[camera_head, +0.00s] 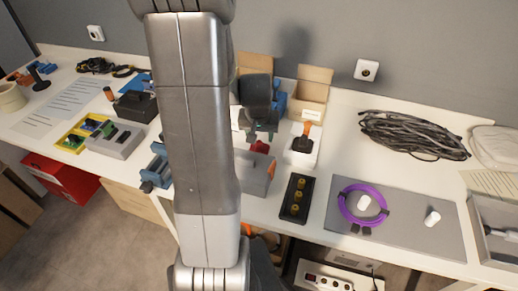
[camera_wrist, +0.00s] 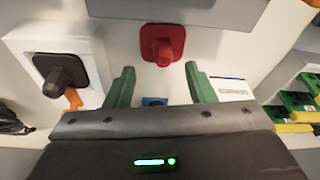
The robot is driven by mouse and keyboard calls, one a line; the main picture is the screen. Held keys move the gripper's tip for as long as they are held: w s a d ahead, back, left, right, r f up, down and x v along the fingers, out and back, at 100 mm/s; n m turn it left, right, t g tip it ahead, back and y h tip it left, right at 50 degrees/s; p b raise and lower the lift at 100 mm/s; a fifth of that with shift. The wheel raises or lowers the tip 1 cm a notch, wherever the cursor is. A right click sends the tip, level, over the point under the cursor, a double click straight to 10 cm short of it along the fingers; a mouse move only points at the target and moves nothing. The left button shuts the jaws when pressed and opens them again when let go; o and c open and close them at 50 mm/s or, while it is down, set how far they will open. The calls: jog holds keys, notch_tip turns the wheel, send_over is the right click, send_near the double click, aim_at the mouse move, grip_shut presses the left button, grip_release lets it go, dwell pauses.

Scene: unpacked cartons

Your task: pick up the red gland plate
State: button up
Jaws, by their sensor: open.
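The red gland plate (camera_wrist: 162,43) lies on the white table in the wrist view, with a dark red boss in its middle. In the head view it shows as a small red patch (camera_head: 260,147) beside my arm, partly hidden. My gripper (camera_wrist: 160,78) is open, its two green fingers apart and nothing between the tips. The plate lies just beyond the fingertips, roughly centred between them. In the head view my arm hides much of the table around it.
A white block with a black gland plate (camera_wrist: 62,75) and an orange clip stands left of the fingers. A grey box (camera_head: 258,172) lies near the red plate. A black tray (camera_head: 297,198), open cartons (camera_head: 312,92) and a cable coil (camera_head: 412,135) stand around.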

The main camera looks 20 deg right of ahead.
aim_at(259, 143)
jog(key=shift+w+x, duration=0.2)
jog(key=shift+x, duration=2.45)
jog(key=shift+a, duration=0.1)
jog(key=shift+c, duration=0.2)
jog(key=c, duration=1)
